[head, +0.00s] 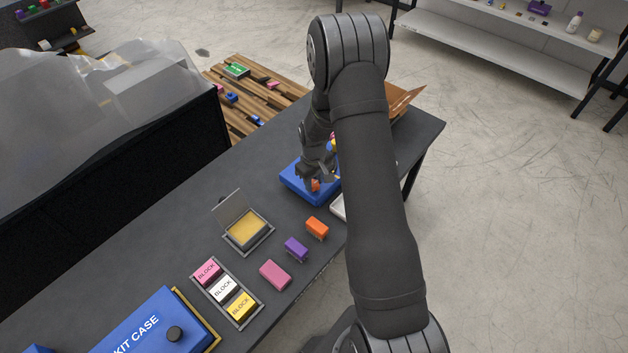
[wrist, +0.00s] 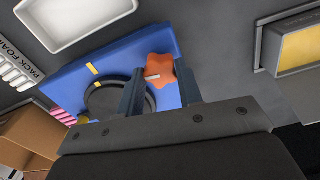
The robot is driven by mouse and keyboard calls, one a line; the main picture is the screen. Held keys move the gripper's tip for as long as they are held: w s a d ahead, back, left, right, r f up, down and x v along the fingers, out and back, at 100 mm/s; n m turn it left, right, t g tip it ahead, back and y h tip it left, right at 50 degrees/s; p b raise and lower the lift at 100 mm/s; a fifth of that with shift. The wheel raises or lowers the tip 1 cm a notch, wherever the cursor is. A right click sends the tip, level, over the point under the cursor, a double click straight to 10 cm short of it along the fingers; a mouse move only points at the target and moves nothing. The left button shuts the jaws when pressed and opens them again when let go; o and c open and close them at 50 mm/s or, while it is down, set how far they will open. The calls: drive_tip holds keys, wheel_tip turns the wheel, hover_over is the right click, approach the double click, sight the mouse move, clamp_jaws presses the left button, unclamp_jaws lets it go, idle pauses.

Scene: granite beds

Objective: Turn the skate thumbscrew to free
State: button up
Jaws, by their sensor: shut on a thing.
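The blue skate (head: 300,192) lies on the dark bench, partly hidden by my arm in the head view. In the wrist view, the blue skate body (wrist: 75,87) has a dark round disc (wrist: 105,101) and yellow marks. The orange lobed thumbscrew (wrist: 158,66) sits at its right part, with a small pale line on it. It also shows as a small orange spot in the head view (head: 315,186). My gripper (wrist: 161,75) has one finger on each side of the thumbscrew and is shut on it. The fingers hide some of the disc.
A white tray (wrist: 80,22) lies close beside the skate. A grey tin with yellow filling and raised lid (head: 247,230), an orange block (head: 317,228), a purple block (head: 296,249) and a pink block (head: 275,274) stand nearby. An open cardboard box (head: 402,99) is at the far end.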

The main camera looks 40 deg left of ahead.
sight(314, 183)
drive_tip(key=n, duration=0.3)
drive_tip(key=shift+n, duration=2.1)
drive_tip(key=o, duration=1)
wheel_tip(314, 183, up, 17)
drive_tip(key=shift+r, duration=0.2)
